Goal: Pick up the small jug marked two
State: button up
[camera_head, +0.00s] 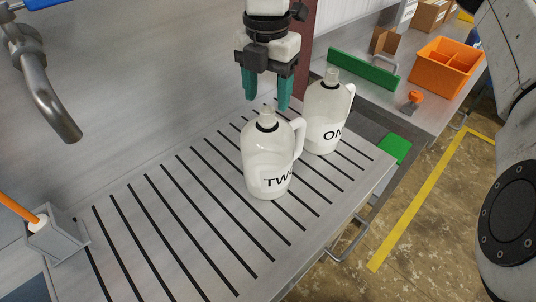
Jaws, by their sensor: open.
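A translucent white jug labelled "TWO" (262,158) stands upright on the grey slatted surface (150,235). Its label is partly turned away, and its handle is on its right side. A similar jug labelled "ON", the rest cut off by the curve (326,112), stands upright behind it to the right. My gripper (266,100) points down with its green fingers spread, above and just behind the neck of the jug marked TWO. Nothing is seen between the fingers. I cannot tell whether a finger touches the jug.
A metal spout (45,85) hangs at the upper left. A grey block with an orange stick (58,240) stands at the lower left. A side bench holds an orange bin (445,67) and a green bar (362,70). The slatted surface is clear left of the jugs.

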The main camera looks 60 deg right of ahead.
aim_at(267, 111)
jog(key=shift+a+f+p, duration=0.15)
jog(key=shift+f+p, duration=0.55)
jog(key=shift+f, duration=1.65)
jog(key=shift+c, duration=0.3)
grip_shut()
